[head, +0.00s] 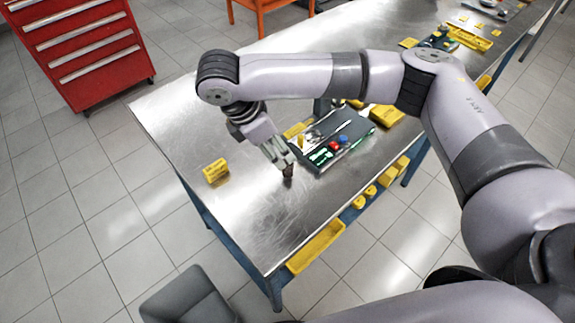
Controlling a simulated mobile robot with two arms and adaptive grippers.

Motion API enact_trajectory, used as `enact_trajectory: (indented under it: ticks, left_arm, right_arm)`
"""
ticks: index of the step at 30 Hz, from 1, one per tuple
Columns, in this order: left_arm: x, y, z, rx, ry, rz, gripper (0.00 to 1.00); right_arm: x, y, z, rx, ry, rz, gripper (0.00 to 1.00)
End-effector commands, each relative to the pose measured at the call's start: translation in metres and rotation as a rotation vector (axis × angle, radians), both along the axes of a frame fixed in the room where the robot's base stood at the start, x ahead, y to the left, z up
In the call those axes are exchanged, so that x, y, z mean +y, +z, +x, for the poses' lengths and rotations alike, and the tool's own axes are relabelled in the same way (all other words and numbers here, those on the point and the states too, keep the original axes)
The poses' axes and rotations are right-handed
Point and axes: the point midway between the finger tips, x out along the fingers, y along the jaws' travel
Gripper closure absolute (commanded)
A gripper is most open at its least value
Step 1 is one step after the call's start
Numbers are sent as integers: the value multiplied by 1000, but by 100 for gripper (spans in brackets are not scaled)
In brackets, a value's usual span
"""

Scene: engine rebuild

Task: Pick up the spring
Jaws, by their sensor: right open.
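My right arm reaches in from the right over the metal workbench (245,215). My right gripper (282,160) points down above the bench, near its front edge, and is open. A small dark upright piece (288,172) shows right at its fingertips. It may be the spring, but it is too small to tell, and I cannot tell whether the fingers touch it. No other spring can be made out. My left gripper is not in view.
A dark tray (318,165) with small red, blue and green parts lies just right of the gripper. A yellow box (216,172) stands to the left. Yellow bins (316,246) hang along the front edge. A red tool cabinet (85,50) stands beyond. The bench's near left part is clear.

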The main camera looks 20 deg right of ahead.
Motion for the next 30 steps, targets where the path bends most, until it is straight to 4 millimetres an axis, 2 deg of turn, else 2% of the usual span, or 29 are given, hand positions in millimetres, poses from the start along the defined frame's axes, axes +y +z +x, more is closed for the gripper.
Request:
enact_trajectory:
  ticks: [3,11,16,21,30]
  left_arm:
    - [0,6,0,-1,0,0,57]
    - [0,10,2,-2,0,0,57]
    - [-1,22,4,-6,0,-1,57]
    - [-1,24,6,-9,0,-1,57]
    - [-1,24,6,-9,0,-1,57]
  right_arm:
    - [-8,-17,1,0,-1,-1,53]
    - [-14,-35,2,0,0,-1,53]
    - [-21,-58,4,1,0,-2,53]
    - [-27,-77,5,-2,1,-1,53]
    - [-28,-81,5,-2,2,-1,55]
